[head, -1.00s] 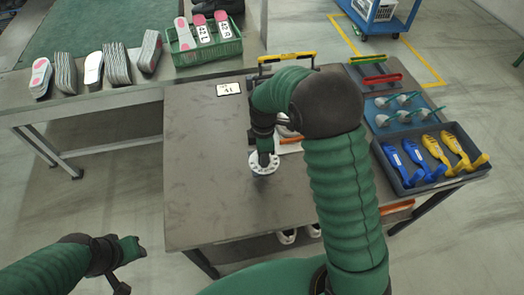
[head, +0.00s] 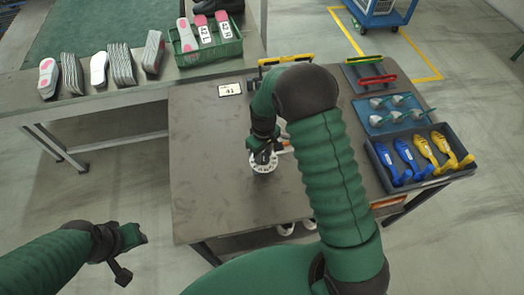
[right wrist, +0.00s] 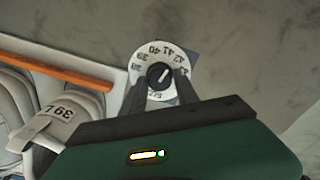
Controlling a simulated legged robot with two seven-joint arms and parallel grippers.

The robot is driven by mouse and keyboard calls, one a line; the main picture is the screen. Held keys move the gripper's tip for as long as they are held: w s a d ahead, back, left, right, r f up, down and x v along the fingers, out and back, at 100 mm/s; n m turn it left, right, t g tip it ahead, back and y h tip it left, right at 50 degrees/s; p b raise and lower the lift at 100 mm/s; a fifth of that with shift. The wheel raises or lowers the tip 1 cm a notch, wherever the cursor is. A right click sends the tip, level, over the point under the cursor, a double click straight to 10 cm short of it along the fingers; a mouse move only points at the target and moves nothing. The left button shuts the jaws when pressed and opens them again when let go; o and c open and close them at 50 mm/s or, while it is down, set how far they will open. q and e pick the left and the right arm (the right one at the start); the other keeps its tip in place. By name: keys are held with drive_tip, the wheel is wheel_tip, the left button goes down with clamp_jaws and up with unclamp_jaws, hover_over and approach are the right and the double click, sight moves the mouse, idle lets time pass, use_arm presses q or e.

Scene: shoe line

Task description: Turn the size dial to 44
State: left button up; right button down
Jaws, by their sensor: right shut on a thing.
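The size dial is a white disc with black numbers around its rim, flat on the table (head: 205,205). It shows in the head view (head: 262,168) and in the right wrist view (right wrist: 146,56). Its dark centre knob (right wrist: 158,75) carries a light line pointing up and right, roughly between 41 and 42. My right gripper (head: 265,155) is over the dial, its fingers shut on the knob from both sides. A small number card (head: 230,89) lies behind it; its number is too small to read surely. My left gripper (head: 132,240) hangs left of the table, away from the dial.
A green crate (head: 228,48) stands behind left. The table's left part is clear.

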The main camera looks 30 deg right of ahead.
drive_tip(key=m+p, duration=0.1)
drive_tip(key=m, duration=0.2)
drive_tip(key=shift+s+d+f+m+p, duration=0.1)
drive_tip(key=shift+s+f+m+p, duration=0.05)
drive_tip(key=shift+s+m+p, duration=0.25)
drive_tip(key=m+p, duration=0.2)
drive_tip(key=m, duration=0.2)
drive_tip(key=shift+m, duration=0.3)
drive_tip(key=m+p, duration=0.1)
drive_tip(key=m, duration=0.3)
drive_tip(key=shift+p, duration=0.35)
drive_tip(key=shift+f+m+p, duration=0.15)
drive_tip(key=shift+m+p, duration=0.3)
drive_tip(key=shift+m, duration=1.05)
drive_tip(key=shift+a, duration=0.2)
drive_tip(key=c, duration=1)
unclamp_jaws()
drive_tip(key=shift+o, duration=0.4)
drive_tip(key=shift+w, duration=0.2)
drive_tip(key=shift+r, duration=0.2)
